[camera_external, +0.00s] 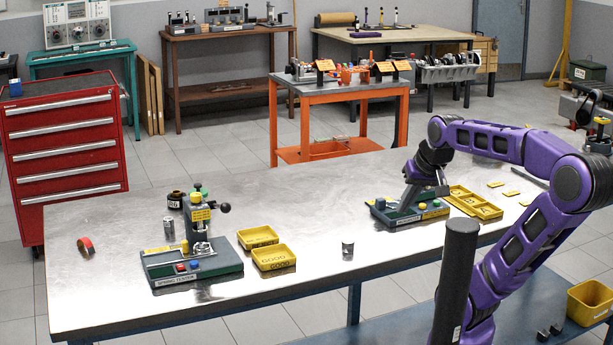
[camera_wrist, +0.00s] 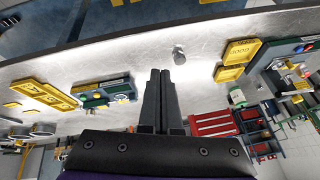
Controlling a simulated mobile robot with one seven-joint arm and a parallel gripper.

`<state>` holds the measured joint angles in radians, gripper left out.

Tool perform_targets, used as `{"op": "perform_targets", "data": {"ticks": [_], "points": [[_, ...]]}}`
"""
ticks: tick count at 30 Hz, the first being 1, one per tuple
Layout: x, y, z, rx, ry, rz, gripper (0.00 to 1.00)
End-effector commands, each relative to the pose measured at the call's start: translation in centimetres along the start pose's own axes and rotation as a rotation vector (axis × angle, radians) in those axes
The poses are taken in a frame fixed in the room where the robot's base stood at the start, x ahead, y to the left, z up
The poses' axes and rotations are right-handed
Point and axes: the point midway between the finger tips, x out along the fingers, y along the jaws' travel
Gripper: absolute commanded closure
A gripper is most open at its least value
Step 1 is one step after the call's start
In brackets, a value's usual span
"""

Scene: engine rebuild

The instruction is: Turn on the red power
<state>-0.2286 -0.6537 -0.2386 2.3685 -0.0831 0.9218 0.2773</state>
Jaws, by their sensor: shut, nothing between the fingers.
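The spring tester (camera_external: 192,262) is a dark green base with an upright post on the left half of the metal workbench (camera_external: 310,205). Its front carries a red button (camera_external: 181,267) beside a blue button (camera_external: 194,264). In the wrist view my gripper (camera_wrist: 160,72) is shut and empty. The second device (camera_wrist: 105,95) shows left of the fingers, and part of the spring tester at the right edge.
Yellow trays (camera_external: 274,257) sit right of the spring tester, and more yellow trays (camera_external: 473,203) right of the second device. A small metal cylinder (camera_external: 347,248) stands between the stations. A red ring (camera_external: 85,245) lies at the left. The bench middle is mostly clear.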

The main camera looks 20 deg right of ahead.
Motion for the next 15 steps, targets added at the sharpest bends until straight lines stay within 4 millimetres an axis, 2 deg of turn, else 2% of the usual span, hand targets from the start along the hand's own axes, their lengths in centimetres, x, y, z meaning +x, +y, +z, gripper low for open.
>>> {"op": "perform_targets", "data": {"ticks": [1, 5, 15], "points": [[-0.4, 0.0, -1.4, 0.055, -0.01, -0.013, 1.0], [-0.5, 0.8, -4.7, 0.223, -0.029, -0.018, 1.0], [0.5, 3.5, -12.8, 0.651, -0.037, 0.075, 1.0]]}}
